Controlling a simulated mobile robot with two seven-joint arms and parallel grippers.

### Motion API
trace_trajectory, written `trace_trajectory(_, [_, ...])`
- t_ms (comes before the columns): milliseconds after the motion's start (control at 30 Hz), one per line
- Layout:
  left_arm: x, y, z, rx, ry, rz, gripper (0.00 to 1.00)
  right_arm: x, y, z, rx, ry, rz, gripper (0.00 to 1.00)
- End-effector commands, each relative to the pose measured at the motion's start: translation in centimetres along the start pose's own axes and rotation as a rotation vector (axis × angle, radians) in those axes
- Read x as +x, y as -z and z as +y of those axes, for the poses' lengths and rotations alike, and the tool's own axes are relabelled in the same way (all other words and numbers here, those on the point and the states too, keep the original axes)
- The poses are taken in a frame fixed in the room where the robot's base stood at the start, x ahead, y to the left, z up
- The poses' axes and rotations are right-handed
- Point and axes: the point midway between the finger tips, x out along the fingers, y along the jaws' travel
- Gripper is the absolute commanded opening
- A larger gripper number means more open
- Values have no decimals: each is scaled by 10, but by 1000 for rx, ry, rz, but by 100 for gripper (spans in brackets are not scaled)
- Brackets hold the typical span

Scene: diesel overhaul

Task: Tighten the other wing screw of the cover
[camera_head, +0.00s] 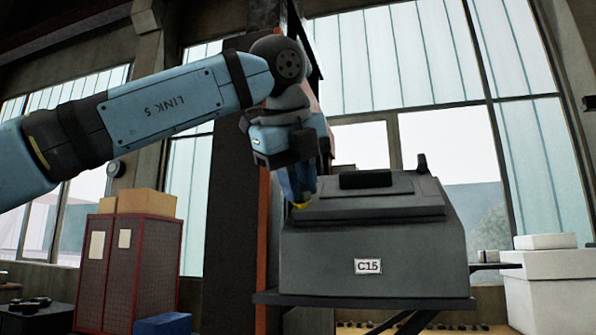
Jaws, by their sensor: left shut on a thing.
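The grey cover (372,201) lies on top of a dark grey box-shaped housing (330,255) labelled C15. A black handle (366,179) sits on the cover. A dark wing screw (422,164) stands up at the cover's right end, with nothing touching it. My right gripper is not in view.
The housing rests on a dark shelf (362,301) with a brace below. A dark column with an orange edge stands behind my left arm. At the left is a red mesh cabinet (128,270) with cardboard boxes; at the right, white boxes (548,285). Space above the cover's right is clear.

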Motion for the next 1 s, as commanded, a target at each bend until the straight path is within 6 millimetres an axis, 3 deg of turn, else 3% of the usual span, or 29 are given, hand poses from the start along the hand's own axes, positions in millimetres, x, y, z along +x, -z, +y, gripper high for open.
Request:
trace_trajectory(367, [0,-1,0,60,1,0,0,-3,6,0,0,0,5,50])
trace_trajectory(700, [0,-1,-1,433,1,0,0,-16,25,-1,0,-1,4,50])
trace_trajectory(1000, [0,0,0,452,2,-1,0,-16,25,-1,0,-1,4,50])
